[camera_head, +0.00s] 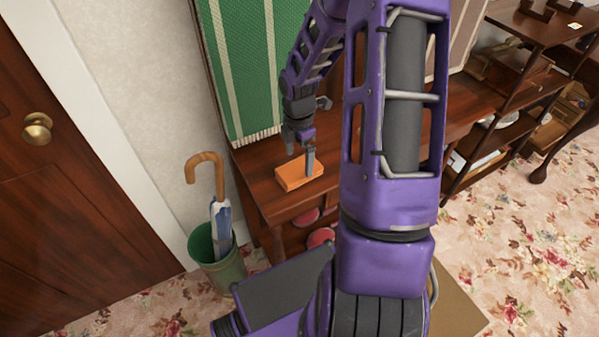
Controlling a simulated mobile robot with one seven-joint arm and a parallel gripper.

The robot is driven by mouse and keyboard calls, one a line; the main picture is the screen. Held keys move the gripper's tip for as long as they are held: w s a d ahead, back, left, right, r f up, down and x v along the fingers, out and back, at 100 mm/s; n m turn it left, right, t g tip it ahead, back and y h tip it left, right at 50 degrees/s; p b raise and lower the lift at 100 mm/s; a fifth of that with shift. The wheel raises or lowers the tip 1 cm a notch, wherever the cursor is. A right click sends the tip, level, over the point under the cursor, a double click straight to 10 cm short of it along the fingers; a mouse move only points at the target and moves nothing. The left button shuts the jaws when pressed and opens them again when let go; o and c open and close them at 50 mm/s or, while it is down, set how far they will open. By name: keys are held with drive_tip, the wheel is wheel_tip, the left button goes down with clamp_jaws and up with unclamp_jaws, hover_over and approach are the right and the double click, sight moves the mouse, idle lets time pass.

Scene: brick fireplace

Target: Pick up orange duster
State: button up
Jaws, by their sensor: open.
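The orange duster (294,176) is a small block lying on the top of a dark wooden sideboard (262,187), near its left end. My gripper (300,152) is above the duster with its fingers apart. One grey finger hangs down over the right part of the duster, and the other is behind and to the left. I cannot tell whether a finger touches the duster. My purple arm hides much of the middle of the sideboard.
A green striped cloth (242,65) hangs on the wall behind the sideboard. A green bin (222,268) with a cane-handled umbrella (221,215) stands at left, beside a wooden door (75,190). Shelves (530,75) stand at right.

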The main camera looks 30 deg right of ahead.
sight(299, 168)
wheel_tip(299, 168, down, 4)
drive_tip(key=shift+f+b, duration=0.25)
drive_tip(key=shift+b, duration=0.15)
drive_tip(key=c, duration=1.1)
